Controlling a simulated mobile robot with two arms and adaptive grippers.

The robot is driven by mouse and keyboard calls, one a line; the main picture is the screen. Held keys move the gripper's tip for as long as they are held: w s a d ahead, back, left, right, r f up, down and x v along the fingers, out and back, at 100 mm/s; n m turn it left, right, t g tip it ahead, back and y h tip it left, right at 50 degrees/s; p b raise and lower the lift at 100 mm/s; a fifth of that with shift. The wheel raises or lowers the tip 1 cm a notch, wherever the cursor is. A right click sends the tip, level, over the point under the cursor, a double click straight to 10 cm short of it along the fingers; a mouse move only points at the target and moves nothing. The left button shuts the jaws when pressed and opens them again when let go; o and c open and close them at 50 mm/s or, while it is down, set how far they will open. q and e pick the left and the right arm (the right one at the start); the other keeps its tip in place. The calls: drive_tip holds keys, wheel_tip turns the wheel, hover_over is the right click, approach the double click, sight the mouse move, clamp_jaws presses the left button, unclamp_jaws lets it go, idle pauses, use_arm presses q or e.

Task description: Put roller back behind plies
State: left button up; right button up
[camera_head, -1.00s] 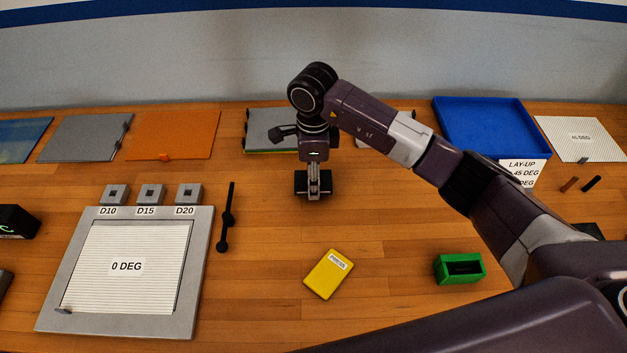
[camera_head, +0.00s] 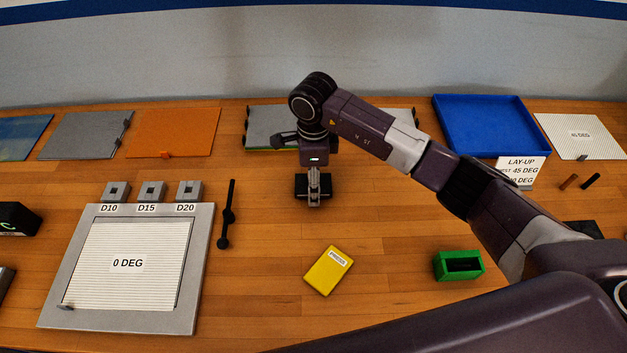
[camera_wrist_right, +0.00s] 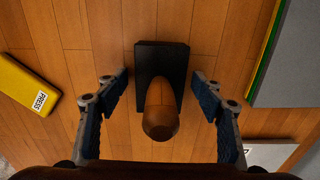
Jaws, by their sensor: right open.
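My right gripper (camera_head: 313,196) is open, pointing down in the middle of the bench. In the right wrist view, its fingers (camera_wrist_right: 160,100) stand on either side of a dark block-shaped tool with a rounded brown handle (camera_wrist_right: 160,113), apart from it. The block (camera_head: 300,188) also shows below the gripper in the head view. I cannot tell if this tool is the roller. A white ply marked 0 DEG (camera_head: 150,240) lies in a grey frame; another white ply (camera_head: 590,146) lies back right. My left gripper is out of view.
A yellow PRESS block (camera_head: 328,271) and an open green box (camera_head: 458,266) stand in front. Grey (camera_head: 85,135) and orange (camera_head: 175,133) sheets and a blue tray (camera_head: 485,125) line the back. A stack of sheets (camera_head: 262,125) lies partly behind my wrist.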

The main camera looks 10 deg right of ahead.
drive_tip(key=shift+r, duration=0.25)
wheel_tip(320, 180, up, 10)
drive_tip(key=b, duration=0.4)
drive_tip(key=shift+r, duration=0.9)
drive_tip(key=shift+s+f, duration=0.1)
